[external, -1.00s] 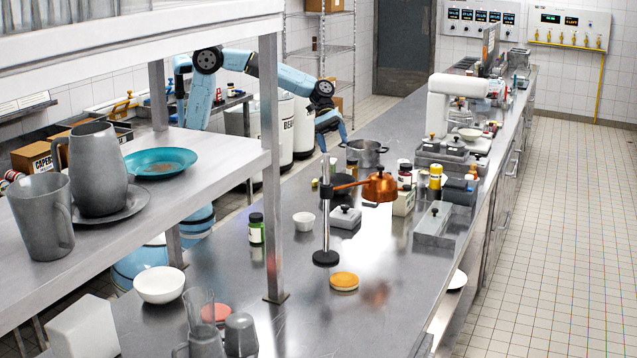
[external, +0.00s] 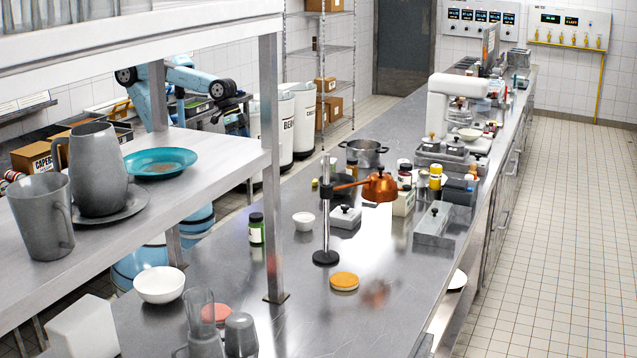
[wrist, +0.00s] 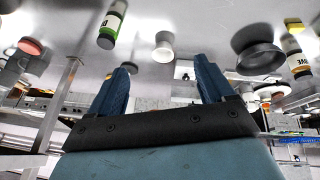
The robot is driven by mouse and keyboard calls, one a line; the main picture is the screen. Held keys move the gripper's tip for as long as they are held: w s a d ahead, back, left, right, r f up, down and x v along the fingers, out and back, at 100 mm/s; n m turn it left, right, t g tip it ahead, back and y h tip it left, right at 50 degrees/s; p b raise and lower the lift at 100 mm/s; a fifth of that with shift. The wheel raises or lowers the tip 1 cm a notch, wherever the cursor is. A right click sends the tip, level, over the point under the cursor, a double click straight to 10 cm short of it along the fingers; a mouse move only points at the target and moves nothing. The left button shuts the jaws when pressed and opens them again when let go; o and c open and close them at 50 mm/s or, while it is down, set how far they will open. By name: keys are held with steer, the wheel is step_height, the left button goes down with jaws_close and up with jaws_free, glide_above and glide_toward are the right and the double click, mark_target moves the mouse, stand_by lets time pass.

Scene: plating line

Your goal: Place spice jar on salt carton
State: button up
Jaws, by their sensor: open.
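A pale carton (external: 403,204), probably the salt carton, stands on the steel counter right of the copper pan. A small dark-lidded jar (external: 404,178), possibly the spice jar, shows directly above the carton's top edge. I cannot tell whether it stands on the carton or behind it. Another jar with a black lid and green contents (external: 256,230) stands near the shelf post; a similar jar shows in the wrist view (wrist: 112,24). My gripper (external: 243,128) is left of the counter, far from the carton, open. Its spread fingers (wrist: 162,88) hold nothing in the wrist view.
The copper pan (external: 380,188) hangs on a stand (external: 326,225). The shelf post (external: 271,180) rises in front of my arm's side. The counter's front middle is fairly clear.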

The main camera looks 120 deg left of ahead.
steer(key=s, duration=0.1)
steer(key=s+f+m, duration=0.1)
steer(key=s+m+y, duration=0.1)
steer(key=s, duration=0.1)
steer(key=shift+a+f, duration=0.25)
steer(key=shift+f, duration=0.05)
